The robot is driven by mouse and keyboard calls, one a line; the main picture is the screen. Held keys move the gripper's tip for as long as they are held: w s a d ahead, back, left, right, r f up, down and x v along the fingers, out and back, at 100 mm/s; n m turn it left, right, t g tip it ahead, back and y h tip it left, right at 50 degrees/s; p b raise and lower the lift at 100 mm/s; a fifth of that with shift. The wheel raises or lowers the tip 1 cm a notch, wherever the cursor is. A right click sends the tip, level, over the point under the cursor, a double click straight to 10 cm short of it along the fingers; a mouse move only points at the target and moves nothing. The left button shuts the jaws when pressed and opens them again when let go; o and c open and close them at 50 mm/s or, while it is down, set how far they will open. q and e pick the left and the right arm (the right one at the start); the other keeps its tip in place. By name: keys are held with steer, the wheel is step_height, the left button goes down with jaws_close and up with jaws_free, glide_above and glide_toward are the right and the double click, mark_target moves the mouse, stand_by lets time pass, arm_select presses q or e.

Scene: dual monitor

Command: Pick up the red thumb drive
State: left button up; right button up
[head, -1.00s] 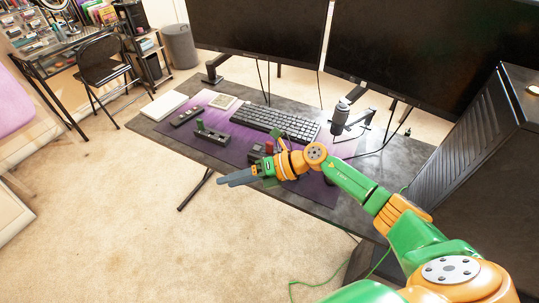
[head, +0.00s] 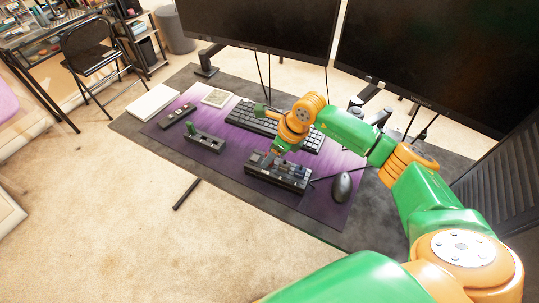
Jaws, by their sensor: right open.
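My right gripper (head: 266,160) comes in from the right and points down at a black holder (head: 291,181) on the purple desk mat. Its fingers are dark and small here, and I cannot tell whether they touch anything. I cannot make out the red thumb drive; the gripper may hide it. Small dark and bluish pieces stand in the right part of this holder. A second black holder (head: 209,142) to the left carries a green upright piece (head: 191,127). My left gripper is not in view.
A black mouse (head: 342,187) lies right of the near holder. The keyboard (head: 243,116) is behind, partly covered by my right arm. Two monitors (head: 258,22) stand at the back. A dark remote-like object (head: 177,116) and white notebook (head: 152,102) lie at left.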

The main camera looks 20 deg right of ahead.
steer(key=shift+w+f, duration=0.3)
steer(key=shift+f, duration=0.4)
steer(key=shift+w+f, duration=0.3)
steer(key=shift+s+r, duration=0.15)
steer(key=shift+s, duration=0.05)
jaws_close()
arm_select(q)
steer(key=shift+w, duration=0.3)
